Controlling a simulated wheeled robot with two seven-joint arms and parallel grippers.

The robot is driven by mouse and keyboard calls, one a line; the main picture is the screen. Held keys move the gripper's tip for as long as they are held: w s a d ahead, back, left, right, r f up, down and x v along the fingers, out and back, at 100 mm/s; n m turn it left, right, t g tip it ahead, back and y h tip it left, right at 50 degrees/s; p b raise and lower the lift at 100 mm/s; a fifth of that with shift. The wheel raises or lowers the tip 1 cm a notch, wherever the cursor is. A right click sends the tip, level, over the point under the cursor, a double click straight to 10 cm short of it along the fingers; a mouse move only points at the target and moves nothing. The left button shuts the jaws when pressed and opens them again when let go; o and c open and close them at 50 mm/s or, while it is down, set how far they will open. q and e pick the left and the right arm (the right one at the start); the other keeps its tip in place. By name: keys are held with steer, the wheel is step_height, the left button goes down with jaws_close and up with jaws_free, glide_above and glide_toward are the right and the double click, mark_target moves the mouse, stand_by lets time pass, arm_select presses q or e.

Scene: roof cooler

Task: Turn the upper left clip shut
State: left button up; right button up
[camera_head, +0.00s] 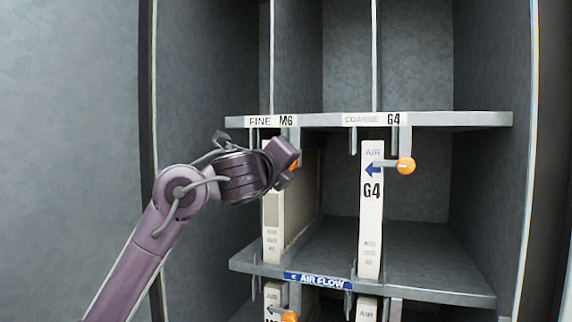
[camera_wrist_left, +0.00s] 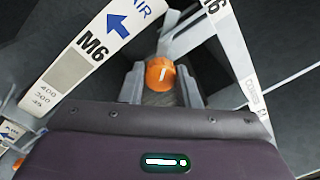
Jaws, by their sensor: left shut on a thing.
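The upper left clip has an orange knob (camera_head: 292,166) under the shelf label "FINE M6", mostly hidden behind my left gripper (camera_head: 293,160) in the head view. In the left wrist view the round knob (camera_wrist_left: 159,72), with a pale line on it, sits between the two grey fingers of my left gripper (camera_wrist_left: 160,80), which is shut on it. The M6 filter (camera_head: 272,222) stands upright to the left of the knob, and its front edge (camera_wrist_left: 88,52) shows in the wrist view. My right gripper is not in view.
The upper right clip (camera_head: 405,166) has its pale arm pointing left over the G4 filter (camera_head: 370,215). Shelves run above (camera_head: 460,119) and below (camera_head: 430,275). More clips and filters show at the bottom, including an orange knob (camera_head: 289,316). The bay's right side is empty.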

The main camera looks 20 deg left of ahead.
arm_select(q)
steer(key=shift+f+n+y, duration=0.1)
steer(key=shift+n+y, duration=0.2)
steer(key=shift+n, duration=4.8)
steer(key=o, duration=1)
steer(key=shift+c, duration=0.2)
steer(key=shift+s, duration=0.1)
